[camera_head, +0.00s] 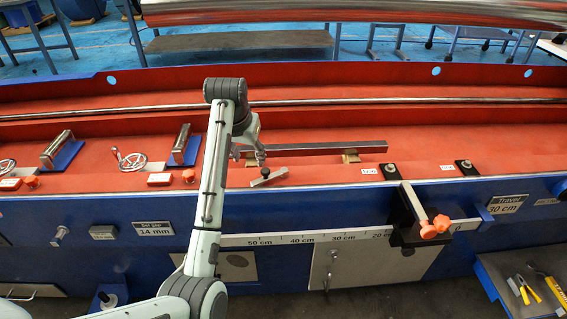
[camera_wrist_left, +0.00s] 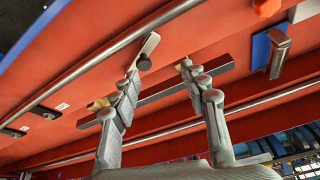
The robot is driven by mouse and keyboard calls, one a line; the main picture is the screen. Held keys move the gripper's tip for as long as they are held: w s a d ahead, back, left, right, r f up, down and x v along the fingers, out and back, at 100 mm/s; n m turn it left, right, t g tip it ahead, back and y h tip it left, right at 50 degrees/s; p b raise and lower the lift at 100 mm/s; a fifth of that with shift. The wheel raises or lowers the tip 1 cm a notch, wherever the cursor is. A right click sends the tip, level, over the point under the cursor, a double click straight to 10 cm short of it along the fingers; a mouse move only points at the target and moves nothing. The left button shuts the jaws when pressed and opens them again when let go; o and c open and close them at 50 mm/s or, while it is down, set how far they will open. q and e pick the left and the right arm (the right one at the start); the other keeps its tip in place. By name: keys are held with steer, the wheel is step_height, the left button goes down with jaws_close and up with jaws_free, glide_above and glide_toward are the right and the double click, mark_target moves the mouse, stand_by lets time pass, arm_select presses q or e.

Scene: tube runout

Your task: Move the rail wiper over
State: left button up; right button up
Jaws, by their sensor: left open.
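A small grey bar with a dark knob (camera_head: 269,178) lies at an angle on the red bed; it looks like the rail wiper, though I cannot be sure. In the left wrist view, the grey bar (camera_wrist_left: 149,46) shows just beyond one fingertip, with its dark knob close to that finger. My left gripper (camera_head: 250,155) is low over the bed, behind the small bar in the head view. In the left wrist view my left gripper (camera_wrist_left: 158,66) is open, with nothing clearly between its fingers. I cannot tell whether a finger touches the bar. My right gripper is out of view.
A long dark bar (camera_head: 335,147) rests on wooden blocks (camera_head: 350,157) close behind the left gripper. A black bracket with orange knobs (camera_head: 412,213) sits on the front edge at right. Handled blue plates (camera_head: 186,145) and a handwheel (camera_head: 131,162) stand left.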

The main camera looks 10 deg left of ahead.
mark_target(265, 170)
arm_select(q)
steer(key=shift+h, duration=0.3)
steer(key=w+d+f, duration=0.1)
steer(key=f, duration=0.1)
steer(key=w+d+f, duration=0.1)
steer(key=f, duration=0.1)
steer(key=w+f, duration=0.2)
steer(key=f, duration=0.1)
steer(key=shift+d, duration=0.4)
steer(key=shift+c, duration=0.2)
jaws_close()
